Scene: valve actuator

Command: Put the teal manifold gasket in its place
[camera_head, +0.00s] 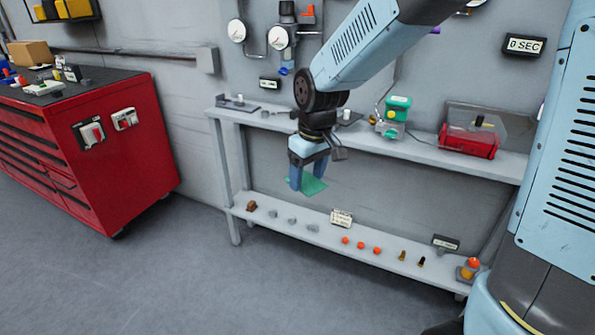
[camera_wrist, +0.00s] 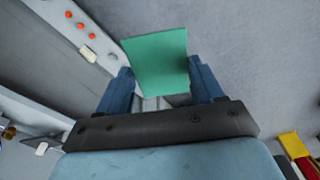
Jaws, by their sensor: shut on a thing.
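The teal manifold gasket (camera_head: 313,186) is a thin flat sheet held between the fingers of my gripper (camera_head: 308,178). In the wrist view the gasket (camera_wrist: 157,62) spans the space between the two blue fingers of my gripper (camera_wrist: 162,88). The gripper points down and is shut on the gasket, in the air in front of the shelf unit, between the upper and lower shelves in the head view. I cannot tell which spot is the gasket's place.
The upper shelf (camera_head: 365,137) carries a green-topped device (camera_head: 394,117) and a red box (camera_head: 468,140). The lower shelf (camera_head: 290,230) holds several small parts and label cards. A red tool cabinet (camera_head: 110,160) stands at left. The floor (camera_head: 190,270) in front is clear.

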